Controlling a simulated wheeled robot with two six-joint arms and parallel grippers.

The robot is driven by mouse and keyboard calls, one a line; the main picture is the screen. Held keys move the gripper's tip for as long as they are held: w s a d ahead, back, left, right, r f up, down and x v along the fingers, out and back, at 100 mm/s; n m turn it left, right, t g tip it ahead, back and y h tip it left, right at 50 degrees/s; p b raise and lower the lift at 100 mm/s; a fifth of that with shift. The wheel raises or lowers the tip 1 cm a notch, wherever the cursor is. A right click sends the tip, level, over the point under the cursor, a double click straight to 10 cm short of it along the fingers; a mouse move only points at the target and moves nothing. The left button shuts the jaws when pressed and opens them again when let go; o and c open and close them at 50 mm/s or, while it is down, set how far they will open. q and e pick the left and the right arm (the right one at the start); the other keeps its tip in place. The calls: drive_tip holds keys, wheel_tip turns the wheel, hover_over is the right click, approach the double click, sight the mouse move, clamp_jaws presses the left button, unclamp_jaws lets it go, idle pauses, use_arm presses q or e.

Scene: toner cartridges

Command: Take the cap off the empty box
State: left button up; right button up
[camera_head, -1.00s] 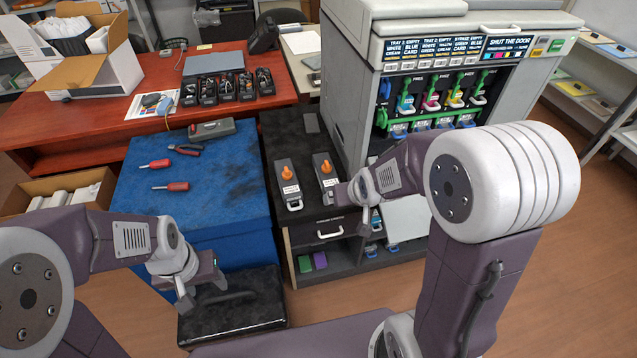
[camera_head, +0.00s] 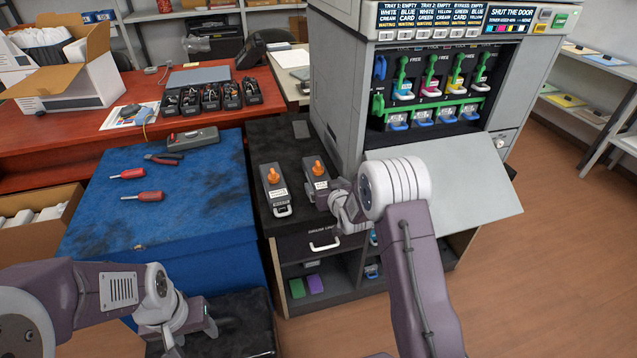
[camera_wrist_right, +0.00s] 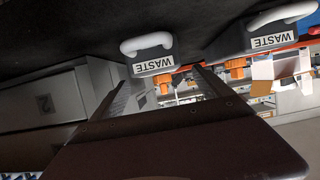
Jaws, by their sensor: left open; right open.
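Two grey waste boxes stand side by side on the dark cabinet top, each with an orange cap. The left box (camera_head: 276,194) has its cap (camera_head: 272,174) in plain view. The right box (camera_head: 310,188) has its cap (camera_head: 318,167) close to my right gripper (camera_head: 340,197). The box labels are too small to tell which is empty. In the right wrist view, upside down, my open right gripper (camera_wrist_right: 160,80) is empty and points toward the right box (camera_wrist_right: 152,62), with orange (camera_wrist_right: 165,84) between its fingers. My left gripper (camera_head: 175,348) is open at the bottom edge, partly cut off.
The printer (camera_head: 330,90) stands behind and right, its door panel (camera_head: 455,190) lowered beside my right arm. A blue-topped bench (camera_head: 200,200) with pliers (camera_head: 163,158) and two red screwdrivers (camera_head: 142,196) is left. The cabinet top's rear left is mostly clear.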

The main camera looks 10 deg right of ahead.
sight(322, 180)
drive_tip(key=b+x, duration=0.1)
drive_tip(key=x, duration=0.6)
drive_tip(key=shift+d, duration=0.1)
drive_tip(key=shift+s+r, duration=0.1)
drive_tip(key=shift+c, duration=0.6)
drive_tip(key=c, duration=1.5)
